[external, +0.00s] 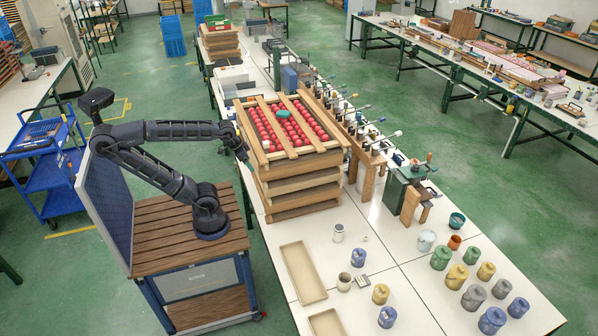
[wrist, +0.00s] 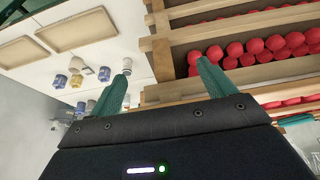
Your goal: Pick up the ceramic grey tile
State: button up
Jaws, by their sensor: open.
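I cannot pick out the grey ceramic tile with certainty. A small grey flat piece (external: 361,281) lies on the white table beside a pale cup (external: 344,282), and it is too small to identify. A small teal block (external: 283,113) sits among the red balls in the top wooden tray. My gripper (external: 240,147) is at the left side of the tray stack. In the wrist view its two green fingers (wrist: 165,65) are spread apart with nothing seen held between them.
Stacked wooden trays (external: 300,182) with red balls (wrist: 236,50) on top stand close to my gripper. Two shallow beige trays (external: 303,272) and several paint pots (external: 457,277) stand on the front table. A green clamp device (external: 397,187) stands right of the stack.

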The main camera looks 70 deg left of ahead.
jog(key=shift+r, duration=0.1)
jog(key=w+d+r+n+g+h, duration=0.1)
jog(key=w+d+r+n, duration=0.2)
jog(key=w+d+r, duration=0.3)
jog(key=w+d+r+n+h, duration=0.1)
jog(key=w+d+r+n, duration=0.2)
jog(key=w, duration=0.5)
jog(key=w+d+r+n+g+h, duration=0.1)
jog(key=w+d+r+n, duration=0.1)
jog(key=w+d+r, duration=0.45)
jog(key=n+g+h, duration=0.1)
jog(key=n+g, duration=0.2)
jog(key=n, duration=0.7)
send_over(364, 282)
jog(key=a, duration=0.5)
notch_tip(364, 282, down, 49)
jog(key=shift+d+x, duration=0.2)
jog(key=shift+x, duration=2.45)
jog(key=shift+d+x, duration=0.25)
jog(key=shift+x, duration=2.4)
jog(key=shift+w, duration=0.15)
